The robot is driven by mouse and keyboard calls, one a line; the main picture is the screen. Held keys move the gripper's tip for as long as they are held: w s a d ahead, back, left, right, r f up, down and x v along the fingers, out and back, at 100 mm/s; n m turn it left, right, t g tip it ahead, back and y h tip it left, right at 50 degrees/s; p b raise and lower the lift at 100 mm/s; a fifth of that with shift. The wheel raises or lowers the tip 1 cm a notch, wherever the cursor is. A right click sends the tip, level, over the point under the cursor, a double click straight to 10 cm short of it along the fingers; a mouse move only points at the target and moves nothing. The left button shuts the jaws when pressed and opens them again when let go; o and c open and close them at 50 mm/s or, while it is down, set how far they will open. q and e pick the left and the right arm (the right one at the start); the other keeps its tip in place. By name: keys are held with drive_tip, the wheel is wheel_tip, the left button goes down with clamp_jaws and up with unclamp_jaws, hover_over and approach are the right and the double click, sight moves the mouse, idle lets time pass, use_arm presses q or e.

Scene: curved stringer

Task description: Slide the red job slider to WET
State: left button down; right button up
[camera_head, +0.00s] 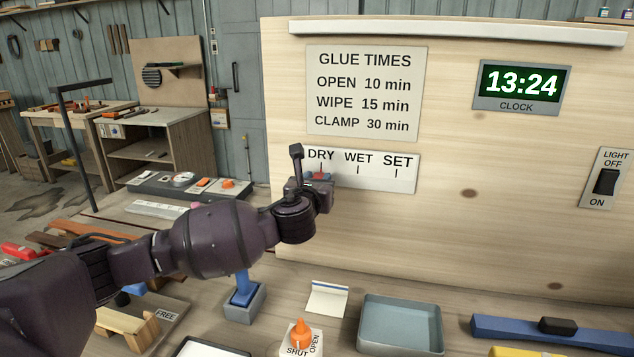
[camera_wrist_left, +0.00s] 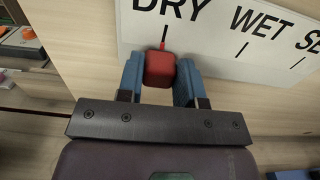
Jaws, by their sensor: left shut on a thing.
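The red job slider (camera_wrist_left: 160,69) sits under the DRY mark, at the left end of the white DRY/WET/SET label plate (camera_wrist_left: 205,38). In the head view a bit of the red slider (camera_head: 321,176) shows past my gripper, and the plate (camera_head: 403,180) is on the upright wooden board. My left gripper (camera_wrist_left: 160,80) has its blue fingers on both sides of the slider and is shut on it. In the head view the gripper (camera_head: 318,188) is in front of the plate's left end. The WET mark is to the right of the slider. My right gripper is in neither view.
A blue lever (camera_head: 243,289), an orange SHUT/OPEN knob (camera_head: 300,335) and a grey tray (camera_head: 367,346) are on the bench below. A light switch (camera_head: 606,182) and a clock (camera_head: 521,87) are on the board at right.

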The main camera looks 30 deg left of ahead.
sight(357, 178)
use_arm(q)
drive_tip(key=d+p, duration=0.1)
drive_tip(key=d+r+p, duration=0.1)
drive_tip(key=p, duration=0.1)
drive_tip(key=w+d+p, duration=0.1)
drive_tip(key=p, duration=0.1)
drive_tip(key=shift+d+r, duration=0.15)
drive_tip(key=d, duration=0.1)
drive_tip(key=d+p, duration=0.1)
drive_tip(key=d, duration=0.1)
drive_tip(key=w+d+p, duration=0.1)
drive_tip(key=shift+d+f, duration=0.2)
drive_tip(key=shift+f, duration=0.2)
drive_tip(key=shift+w+d+f, duration=0.1)
drive_tip(key=shift+w+d, duration=0.05)
drive_tip(key=shift+d, duration=0.15)
drive_tip(key=c, duration=1.2)
unclamp_jaws()
drive_tip(key=o, duration=0.4)
drive_tip(key=shift+f, duration=0.1)
drive_tip(key=shift+o, duration=0.2)
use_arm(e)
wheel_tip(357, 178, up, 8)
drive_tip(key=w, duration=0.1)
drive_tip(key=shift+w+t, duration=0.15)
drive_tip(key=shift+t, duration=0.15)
use_arm(q)
drive_tip(key=shift+s, duration=0.2)
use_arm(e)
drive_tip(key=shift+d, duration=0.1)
